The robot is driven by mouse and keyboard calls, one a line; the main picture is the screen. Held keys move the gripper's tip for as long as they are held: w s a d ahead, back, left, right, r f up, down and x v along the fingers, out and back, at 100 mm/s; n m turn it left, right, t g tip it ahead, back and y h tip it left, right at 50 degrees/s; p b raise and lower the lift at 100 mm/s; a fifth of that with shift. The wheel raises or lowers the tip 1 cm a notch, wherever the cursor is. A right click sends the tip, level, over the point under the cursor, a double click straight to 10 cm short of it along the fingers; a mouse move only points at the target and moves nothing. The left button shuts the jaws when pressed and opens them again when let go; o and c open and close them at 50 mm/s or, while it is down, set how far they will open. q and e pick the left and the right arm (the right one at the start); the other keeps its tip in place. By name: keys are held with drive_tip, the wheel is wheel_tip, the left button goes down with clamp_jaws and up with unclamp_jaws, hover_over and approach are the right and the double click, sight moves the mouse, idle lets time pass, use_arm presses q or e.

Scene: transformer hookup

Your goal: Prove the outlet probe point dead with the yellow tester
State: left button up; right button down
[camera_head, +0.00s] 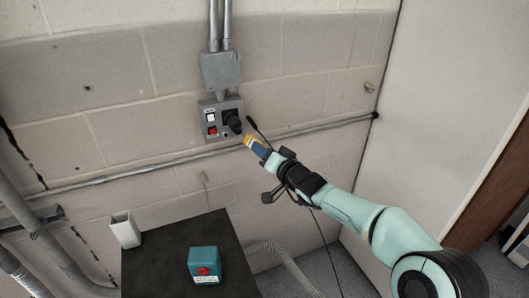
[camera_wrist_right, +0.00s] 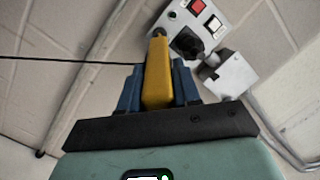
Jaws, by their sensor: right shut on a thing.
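The grey outlet box (camera_head: 209,106) is on the block wall, with a white switch, a red switch and a black round plug or socket (camera_head: 232,122). It also shows in the right wrist view (camera_wrist_right: 184,20). My right gripper (camera_head: 259,150) is shut on the yellow tester (camera_wrist_right: 157,78), held between its blue fingers. In the head view the tester (camera_head: 249,141) points up-left at the box's lower right. Its dark tip overlaps the box's edge in the wrist view; I cannot tell whether it touches. The probe point is too small to make out surely. My left gripper is not in view.
A thin black lead hangs near my right wrist. A horizontal conduit (camera_head: 150,168) crosses the wall below the outlet box. A pale cabinet (camera_head: 440,100) stands right.

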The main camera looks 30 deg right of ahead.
drive_tip(key=shift+w, duration=0.35)
drive_tip(key=shift+r+b, duration=0.15)
drive_tip(key=shift+b, duration=0.4)
idle(2.3)
drive_tip(key=shift+s+b, duration=0.35)
drive_tip(key=shift+b, duration=0.2)
drive_tip(key=s+b, duration=0.4)
drive_tip(key=s, duration=0.2)
drive_tip(key=shift+a+b, duration=0.15)
drive_tip(key=shift+b, duration=0.15)
drive_tip(key=shift+s, duration=0.1)
idle(0.6)
idle(1.0)
